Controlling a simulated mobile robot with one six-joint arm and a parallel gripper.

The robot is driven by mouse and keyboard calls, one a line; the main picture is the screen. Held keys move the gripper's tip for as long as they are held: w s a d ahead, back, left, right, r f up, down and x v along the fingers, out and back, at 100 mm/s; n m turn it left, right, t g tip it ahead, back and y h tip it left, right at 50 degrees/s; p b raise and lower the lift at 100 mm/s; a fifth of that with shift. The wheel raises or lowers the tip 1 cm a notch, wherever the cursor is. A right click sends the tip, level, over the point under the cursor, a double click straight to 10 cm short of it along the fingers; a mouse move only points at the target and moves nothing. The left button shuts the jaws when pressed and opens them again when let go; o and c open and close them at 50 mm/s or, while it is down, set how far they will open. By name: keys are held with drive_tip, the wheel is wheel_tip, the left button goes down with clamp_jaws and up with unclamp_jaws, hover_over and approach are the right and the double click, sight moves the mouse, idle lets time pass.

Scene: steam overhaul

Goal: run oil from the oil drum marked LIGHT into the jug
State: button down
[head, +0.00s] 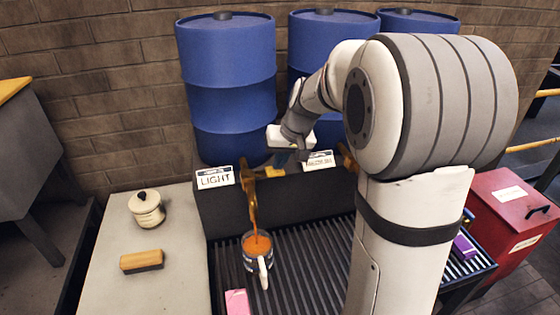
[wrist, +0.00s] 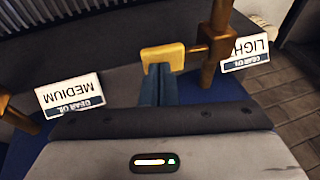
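The blue oil drum (head: 228,80) stands behind the sign reading LIGHT (head: 215,178), which also shows upside down in the wrist view (wrist: 250,52). Its brass tap (head: 247,184) is open, and orange oil (head: 254,215) runs down into the jug (head: 247,262). The jug stands upright on the ribbed grate under the spout, with orange oil visible inside. My gripper (wrist: 158,68) is at the tap's yellow handle (wrist: 165,55); its blue fingers are close together and their tips touch it. Whether they pinch the handle or only press it is unclear.
The MEDIUM sign (wrist: 70,95) and another tap are beside it. A pink block (head: 237,302) lies near the jug. A lidded pot (head: 147,208) and a brush (head: 141,261) are on the left bench. A red box (head: 510,220) stands right. My arm hides the grate's right part.

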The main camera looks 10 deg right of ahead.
drive_tip(key=shift+r, duration=0.1)
drive_tip(key=shift+r+p, duration=0.35)
drive_tip(key=a+v, duration=0.1)
drive_tip(key=v, duration=1.1)
drive_tip(key=shift+w+a+r+p, duration=0.3)
drive_tip(key=shift+r+p, duration=0.15)
drive_tip(key=shift+r, duration=0.25)
drive_tip(key=s+a+f+h, duration=0.1)
drive_tip(key=s+f, duration=0.4)
drive_tip(key=s, duration=0.6)
drive_tip(key=s+a+f+h, duration=0.1)
drive_tip(key=s+f, duration=0.5)
drive_tip(key=s, duration=0.5)
drive_tip(key=shift+f+h, duration=0.2)
drive_tip(key=shift+h, duration=0.1)
